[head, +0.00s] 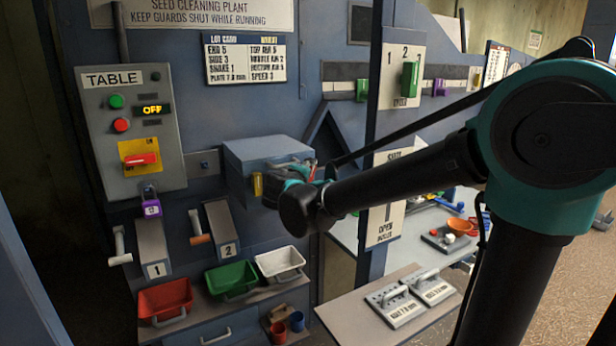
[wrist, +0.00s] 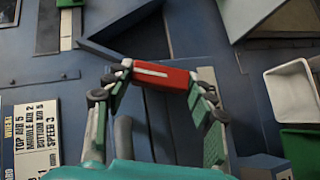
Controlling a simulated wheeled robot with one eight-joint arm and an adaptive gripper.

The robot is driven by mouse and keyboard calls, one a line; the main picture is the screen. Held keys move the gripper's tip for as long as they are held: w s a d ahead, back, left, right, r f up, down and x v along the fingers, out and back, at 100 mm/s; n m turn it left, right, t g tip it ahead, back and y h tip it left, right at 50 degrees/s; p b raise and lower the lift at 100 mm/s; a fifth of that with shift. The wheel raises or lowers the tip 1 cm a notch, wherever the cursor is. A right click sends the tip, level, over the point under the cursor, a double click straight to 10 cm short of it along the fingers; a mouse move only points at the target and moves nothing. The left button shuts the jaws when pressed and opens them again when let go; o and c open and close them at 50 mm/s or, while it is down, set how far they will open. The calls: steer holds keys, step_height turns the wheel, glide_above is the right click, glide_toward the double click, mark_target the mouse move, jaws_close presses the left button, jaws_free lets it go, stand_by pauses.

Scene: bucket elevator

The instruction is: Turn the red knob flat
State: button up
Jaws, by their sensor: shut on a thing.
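In the wrist view a red knob (wrist: 160,75) with a white line lies between the fingertips of my gripper (wrist: 156,84). One finger is at each end of the knob. The knob's long side runs across the wrist picture, which is itself turned sideways to the wall. In the head view my gripper (head: 300,172) is at the blue box (head: 262,152), and only a bit of red shows there. Another red knob (head: 140,159), on the yellow plate of the TABLE panel (head: 128,100), lies nearly level, apart from my gripper.
Red (head: 165,298), green (head: 231,278) and white (head: 280,263) bins stand below, near levers 1 and 2. The lot card (head: 245,60) hangs above the box. A dark post (head: 374,125) stands close to my arm. A bench (head: 345,325) with two handled plates is lower right.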

steer(key=m+g+y, duration=0.1)
steer(key=g+y, duration=0.1)
steer(key=m+g+y, duration=0.1)
steer(key=m+g, duration=0.1)
steer(key=m+g+y, duration=0.2)
steer(key=shift+w+d+r+y, duration=0.2)
steer(key=shift+d+r+y, duration=0.1)
steer(key=shift+d+r, duration=0.05)
stand_by(0.6)
steer(key=o, duration=1.2)
steer(key=shift+c, duration=0.2)
steer(key=v, duration=1.2)
steer(key=shift+w, duration=0.15)
